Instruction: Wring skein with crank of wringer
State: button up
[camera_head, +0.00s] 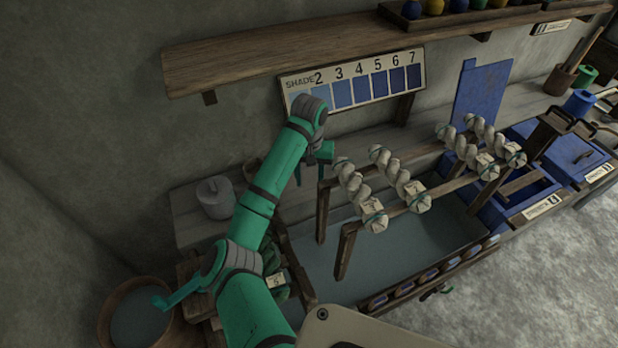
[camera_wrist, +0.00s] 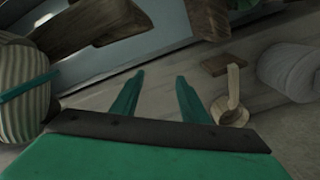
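My gripper (camera_head: 322,160) is in the air behind the left end of the skein rack, below the shade card. In the wrist view, its two green fingers (camera_wrist: 160,80) are apart with nothing between them. Several pale twisted skeins (camera_head: 354,187) hang on the wooden rack; one with a teal tie is close at the left of the wrist view (camera_wrist: 25,95). A teal lever (camera_head: 183,289) sticks out over a round tub at lower left; I cannot tell for sure that it is the wringer's crank. My arm hides part of the wooden frame there, with dark green material (camera_head: 277,272) in it.
A wooden shelf (camera_head: 300,50) runs above the shade card (camera_head: 352,80). A lidded grey pot (camera_head: 215,197) stands on the bench at left. The round tub (camera_head: 117,300) is at lower left. A basin (camera_head: 345,270) lies below the rack; blue vats (camera_head: 575,150) stand at right.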

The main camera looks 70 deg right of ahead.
jog(key=o, duration=0.8)
jog(key=shift+r, duration=4)
